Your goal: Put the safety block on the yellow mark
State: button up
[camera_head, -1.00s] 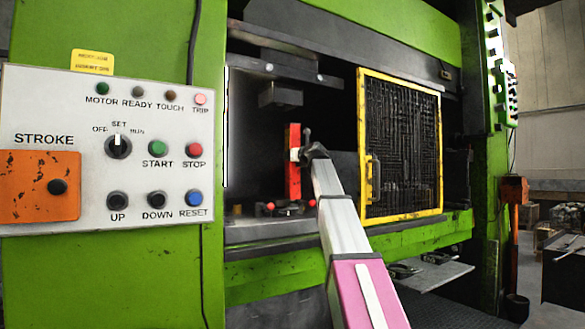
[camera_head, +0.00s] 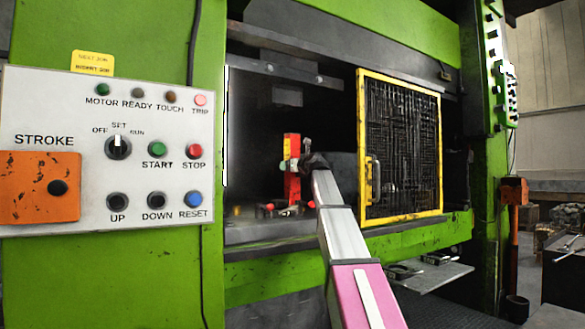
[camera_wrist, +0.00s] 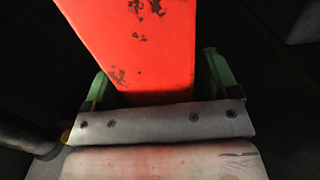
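The safety block is a tall red block (camera_head: 292,183) with worn paint, upright inside the press opening. It fills the upper middle of the wrist view (camera_wrist: 135,45). My gripper (camera_head: 290,165) reaches in from the front right and is shut on it, with a green finger on each side in the wrist view (camera_wrist: 158,85). The block's foot is close to the press bed (camera_head: 265,228); I cannot tell whether it touches. I cannot make out the yellow mark for certain.
Small red-ended parts (camera_head: 266,210) lie around the block's foot. The dark ram (camera_head: 280,102) hangs above. A yellow-framed mesh guard (camera_head: 401,150) stands right of my arm. The control panel (camera_head: 105,150) is at the left.

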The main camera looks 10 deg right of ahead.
jog(key=v, duration=1.2)
dwell(0.4)
